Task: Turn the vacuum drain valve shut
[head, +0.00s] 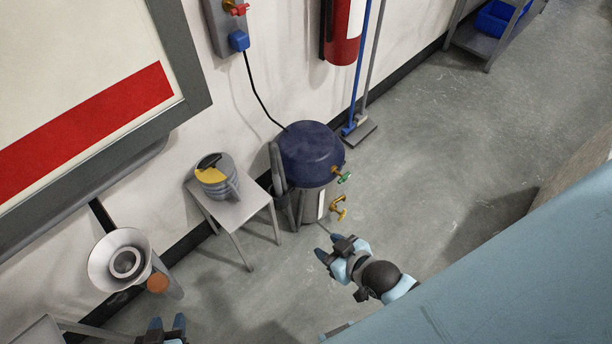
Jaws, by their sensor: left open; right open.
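A vacuum (312,152) with a dark blue lid and a metal drum stands on the floor against the wall. A brass valve (338,208) sticks out low on its right side, and a green-handled valve (343,177) sits higher. No label shows which is the drain valve, and I cannot tell whether either is open or shut. My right gripper (329,246) is open and empty, just below the brass valve in the picture and apart from it. My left gripper (167,322) is open at the bottom edge, far from the vacuum, and partly cut off.
A small grey table (236,211) with a grey and yellow container (215,176) stands left of the vacuum. A black cord (257,92) runs to a wall socket. Floor to the right is clear.

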